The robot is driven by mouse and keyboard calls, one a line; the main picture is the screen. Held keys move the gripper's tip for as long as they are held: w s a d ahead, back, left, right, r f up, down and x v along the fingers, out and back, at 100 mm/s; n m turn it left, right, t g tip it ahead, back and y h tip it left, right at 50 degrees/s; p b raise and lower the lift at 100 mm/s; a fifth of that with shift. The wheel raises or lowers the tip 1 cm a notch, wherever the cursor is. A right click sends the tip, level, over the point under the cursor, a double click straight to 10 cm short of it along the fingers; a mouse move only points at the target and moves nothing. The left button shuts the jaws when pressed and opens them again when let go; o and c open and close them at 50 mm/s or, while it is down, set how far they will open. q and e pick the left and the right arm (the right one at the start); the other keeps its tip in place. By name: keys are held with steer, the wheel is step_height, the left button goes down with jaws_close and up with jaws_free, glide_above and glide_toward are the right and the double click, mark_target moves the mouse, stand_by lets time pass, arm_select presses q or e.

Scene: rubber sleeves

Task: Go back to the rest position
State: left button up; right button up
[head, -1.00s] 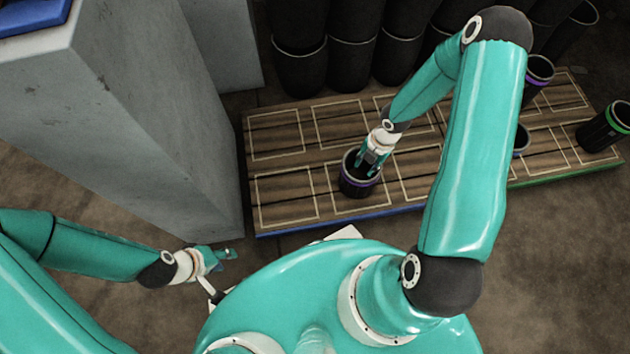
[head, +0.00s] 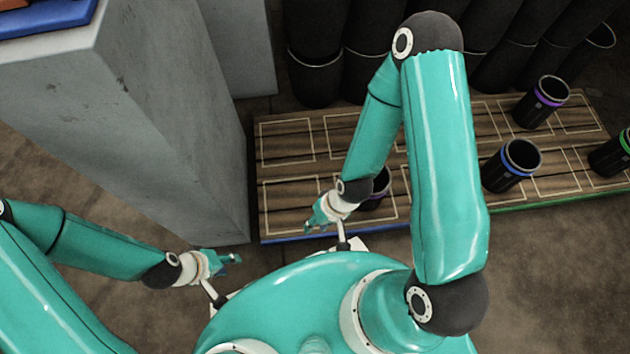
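My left gripper (head: 232,259) is at the lower left, close to my body and over the floor, with nothing seen in it. My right gripper (head: 312,222) is near the front edge of the wooden pallet (head: 285,205), left of a black sleeve (head: 374,200) and apart from it. That sleeve stands on the pallet and is partly hidden behind my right arm. The fingers of both grippers are small in the picture, so their opening is unclear.
A grey concrete block (head: 160,130) stands at the left. A blue-banded sleeve (head: 510,166), a purple-banded sleeve (head: 541,102) and a green-banded sleeve (head: 612,153) stand to the right. Tall black cylinders (head: 315,70) line the back. The floor (head: 560,270) at lower right is clear.

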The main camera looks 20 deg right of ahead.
step_height(320, 180, up, 32)
steer(key=p, duration=3.1)
steer(key=shift+s+f, duration=0.15)
steer(key=shift+f, duration=0.1)
